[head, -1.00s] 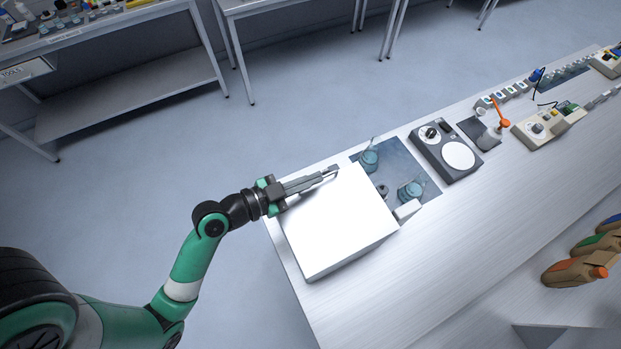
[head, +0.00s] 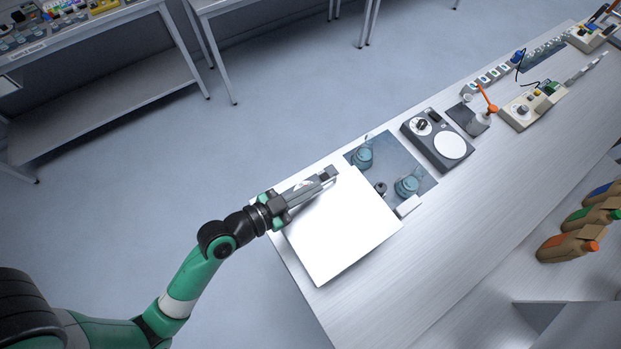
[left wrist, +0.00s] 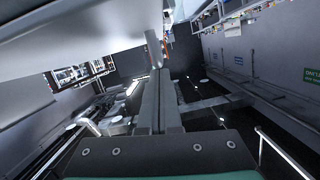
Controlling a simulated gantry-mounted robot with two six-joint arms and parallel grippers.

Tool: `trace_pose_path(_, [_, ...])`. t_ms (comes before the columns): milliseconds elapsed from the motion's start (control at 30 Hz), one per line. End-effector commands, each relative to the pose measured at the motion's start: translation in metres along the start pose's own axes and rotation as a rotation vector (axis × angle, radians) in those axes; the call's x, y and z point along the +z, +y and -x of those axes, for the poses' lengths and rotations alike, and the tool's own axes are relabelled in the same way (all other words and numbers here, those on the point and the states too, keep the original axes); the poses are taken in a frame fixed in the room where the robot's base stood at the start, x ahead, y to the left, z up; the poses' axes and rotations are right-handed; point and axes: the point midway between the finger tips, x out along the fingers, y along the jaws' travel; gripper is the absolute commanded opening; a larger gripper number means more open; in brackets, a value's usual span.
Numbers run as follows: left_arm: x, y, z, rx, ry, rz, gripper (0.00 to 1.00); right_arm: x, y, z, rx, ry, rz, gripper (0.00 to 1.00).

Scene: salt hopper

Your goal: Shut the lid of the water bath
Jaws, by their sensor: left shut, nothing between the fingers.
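The water bath's white square lid (head: 342,228) shows from above in the head view, at the near-left end of the bench. It hides the bath beneath, and I cannot tell how large any gap under it is. My left gripper (head: 331,174) is shut and empty, lying along the lid's far-left edge with its tips near the far corner. Whether it touches the lid is unclear. In the left wrist view the shut fingers (left wrist: 158,80) point away from the camera, with a large pale surface close above and to the left. My right gripper is not in view.
Right of the lid, a dark mat (head: 391,155) holds blue-tinted glassware (head: 406,187) and a small white block (head: 409,206). A dark device with a white disc (head: 438,140) stands beyond. Brown bottles (head: 568,246) are at the right. Open floor lies left of the bench.

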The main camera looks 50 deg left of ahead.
Motion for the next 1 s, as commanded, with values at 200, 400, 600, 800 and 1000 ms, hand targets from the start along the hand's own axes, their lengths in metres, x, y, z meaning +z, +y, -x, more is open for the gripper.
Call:
trace_pose_path(200, [-0.038,-0.001,0.015,0.003,-0.001,0.001,0.0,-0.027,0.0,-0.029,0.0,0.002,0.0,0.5])
trace_pose_path(400, [-0.028,-0.001,0.071,-0.005,-0.002,0.004,0.0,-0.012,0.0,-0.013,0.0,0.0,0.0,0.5])
trace_pose_path(600, [-0.031,-0.001,0.101,-0.002,-0.001,0.003,0.0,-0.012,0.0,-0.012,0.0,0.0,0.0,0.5])
trace_pose_path(800, [-0.033,0.001,0.108,0.004,0.003,-0.001,0.0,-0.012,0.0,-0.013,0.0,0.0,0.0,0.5])
trace_pose_path(1000, [-0.033,0.001,0.107,0.004,0.003,-0.001,0.0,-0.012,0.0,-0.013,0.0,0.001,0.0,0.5])
